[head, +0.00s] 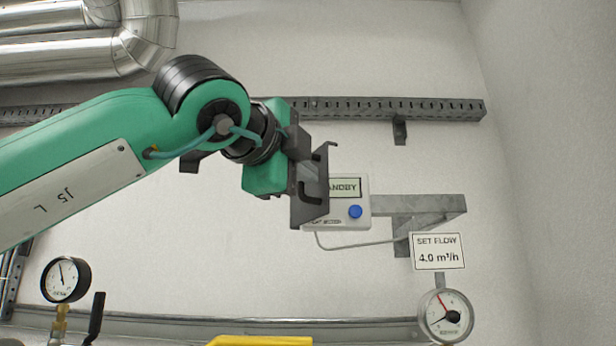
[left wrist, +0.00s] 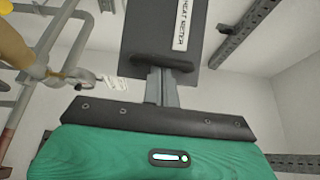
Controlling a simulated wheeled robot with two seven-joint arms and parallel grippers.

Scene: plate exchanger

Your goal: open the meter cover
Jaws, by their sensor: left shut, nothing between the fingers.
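The heat meter (head: 362,190) is a pale box on the far wall, with a display whose visible letters read "ANDBY" and a blue button. A dark grey plate (head: 309,214), apparently its cover, stands out at the box's left, hiding part of the display. In the left wrist view a dark panel (left wrist: 150,35) with a white "HEAT METER" strip fills the top middle. My left gripper (head: 311,182) is shut and empty, right at the plate; its fingertips (left wrist: 161,63) show against the panel. I cannot tell whether they touch it. My right gripper is out of view.
A perforated rail (head: 440,109) runs along the wall above the meter. A bracket (head: 420,203) and a "SET FLOW 4.0" sign (head: 438,251) are at right. Gauges (head: 445,314) and (head: 66,279), plus a yellow part (head: 260,341), sit low. Silver pipes (head: 90,40) are upper left.

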